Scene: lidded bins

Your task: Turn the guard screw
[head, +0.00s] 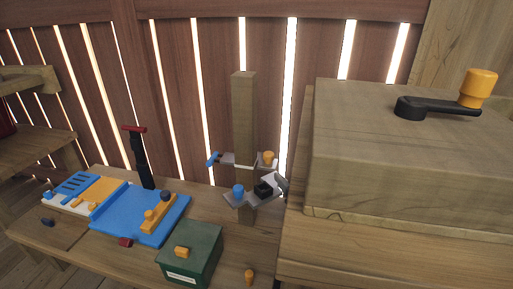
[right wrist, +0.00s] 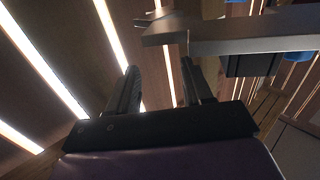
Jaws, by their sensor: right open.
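No part is plainly marked as the guard screw, so I cannot tell which one it is. A wooden post (head: 244,115) carries metal brackets with an orange knob (head: 268,158), a blue handle (head: 213,159) and a lower blue knob (head: 238,190). My right gripper (right wrist: 160,88) is open, with nothing between its dark fingers in the right wrist view. A grey metal bar (right wrist: 250,32) crosses just beyond its fingers. My left gripper is not in view.
A large wooden box (head: 400,160) with a black crank (head: 435,108) and orange grip (head: 479,86) fills the right. A blue board (head: 125,222), a black lever with a red top (head: 140,155) and a green box (head: 192,252) stand on the bench. A slatted fence stands behind.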

